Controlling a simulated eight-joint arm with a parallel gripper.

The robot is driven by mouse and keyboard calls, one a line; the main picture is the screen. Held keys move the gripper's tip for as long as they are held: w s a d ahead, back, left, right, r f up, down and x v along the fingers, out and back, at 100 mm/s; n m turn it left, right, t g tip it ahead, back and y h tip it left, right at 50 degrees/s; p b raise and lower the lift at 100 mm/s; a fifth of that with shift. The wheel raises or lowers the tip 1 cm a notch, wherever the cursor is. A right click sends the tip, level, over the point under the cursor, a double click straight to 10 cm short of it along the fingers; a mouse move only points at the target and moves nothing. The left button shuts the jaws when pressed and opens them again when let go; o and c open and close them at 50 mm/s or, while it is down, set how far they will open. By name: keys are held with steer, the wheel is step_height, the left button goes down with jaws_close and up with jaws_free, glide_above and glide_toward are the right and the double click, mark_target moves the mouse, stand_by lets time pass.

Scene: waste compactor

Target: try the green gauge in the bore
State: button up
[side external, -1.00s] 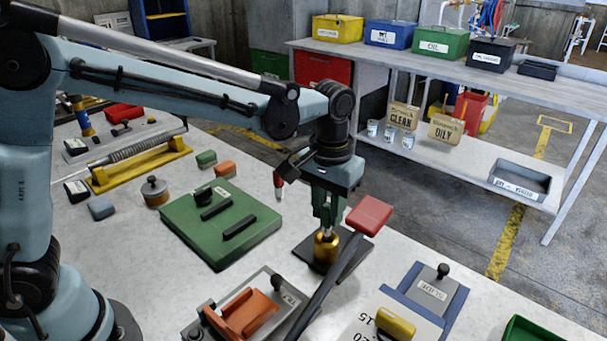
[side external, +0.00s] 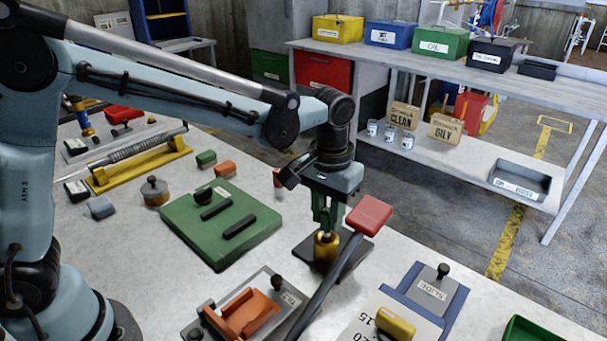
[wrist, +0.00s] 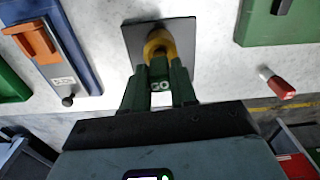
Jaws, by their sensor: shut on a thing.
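My gripper (side external: 328,228) is shut on the green gauge, whose GO-marked grip (wrist: 159,86) shows between the fingers in the wrist view. The brass bore piece (side external: 326,248) stands on a dark square plate (side external: 304,252). It also shows in the wrist view (wrist: 157,42), just beyond the fingers. The gauge is upright over the bore, with the fingers right down at its top. Its lower end is hidden, and it appears to be inside the bore; how deep I cannot tell.
A lever with a red pad (side external: 369,214) stands close to the right of the bore. A green panel (side external: 220,222) with black bars lies to the left. An orange-topped fixture (side external: 243,313) and a blue slide fixture (side external: 425,290) are in front. A red-handled piece (wrist: 281,88) lies nearby.

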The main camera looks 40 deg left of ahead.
steer(key=shift+f, duration=1.2)
stand_by(1.1)
steer(key=shift+r, duration=0.8)
stand_by(0.3)
steer(key=shift+r, duration=0.7)
steer(key=shift+r, duration=1)
steer(key=shift+r, duration=0.35)
steer(key=shift+r, duration=1.15)
